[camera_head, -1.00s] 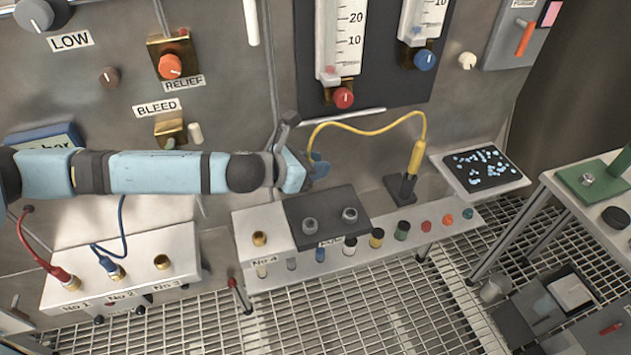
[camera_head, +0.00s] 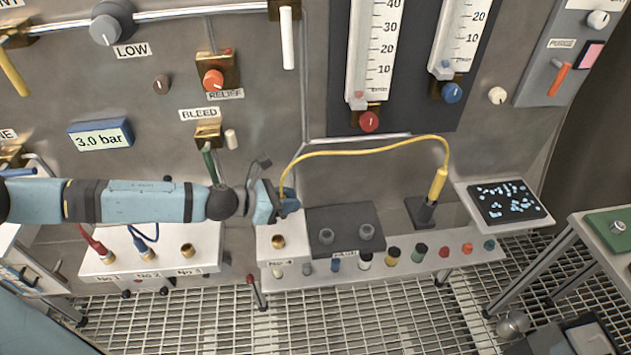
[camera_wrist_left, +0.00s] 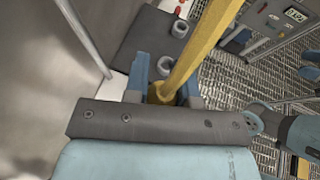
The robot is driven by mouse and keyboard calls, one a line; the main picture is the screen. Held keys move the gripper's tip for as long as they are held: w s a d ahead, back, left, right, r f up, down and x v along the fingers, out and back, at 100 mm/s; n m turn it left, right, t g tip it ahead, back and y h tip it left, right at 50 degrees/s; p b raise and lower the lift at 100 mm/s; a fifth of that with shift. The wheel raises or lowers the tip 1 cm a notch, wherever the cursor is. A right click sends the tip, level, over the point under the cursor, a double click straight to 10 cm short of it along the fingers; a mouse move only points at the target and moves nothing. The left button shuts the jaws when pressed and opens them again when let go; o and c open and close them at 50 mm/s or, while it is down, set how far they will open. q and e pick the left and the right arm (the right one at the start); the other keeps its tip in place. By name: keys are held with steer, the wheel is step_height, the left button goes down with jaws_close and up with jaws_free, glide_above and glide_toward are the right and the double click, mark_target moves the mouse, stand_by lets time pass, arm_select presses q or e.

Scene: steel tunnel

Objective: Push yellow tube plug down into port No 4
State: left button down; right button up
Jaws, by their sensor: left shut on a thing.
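My left gripper (camera_head: 284,206) is shut on the yellow tube plug. In the left wrist view the yellow plug and tube (camera_wrist_left: 194,58) rise between the two blue fingers (camera_wrist_left: 163,94). The yellow tube (camera_head: 365,149) arcs right to a yellow end piece (camera_head: 438,185) standing in a dark holder. Port No 4 (camera_head: 278,241) is a brass fitting on a white block (camera_head: 272,258). The gripper is just above and behind this port in the head view. The fingers hide the plug's lower end, and I see no plug in the port.
A dark block with two grey fittings (camera_head: 346,236) sits right of port No 4. Several coloured caps (camera_head: 420,252) line the shelf. A white block (camera_head: 200,238) with ports 1 to 3 stands left, with red and blue tubes plugged in. The BLEED valve (camera_head: 208,134) is above.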

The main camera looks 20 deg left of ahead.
arm_select(q)
steer(key=shift+s+a+f, duration=0.75)
steer(key=shift+s+a, duration=0.05)
steer(key=shift+r+p, duration=0.1)
steer(key=shift+p, duration=0.25)
steer(key=shift+f+b, duration=0.65)
steer(key=shift+f, duration=0.15)
step_height(320, 180, down, 4)
steer(key=b, duration=0.3)
steer(key=shift+r, duration=0.15)
steer(key=shift+f, duration=0.35)
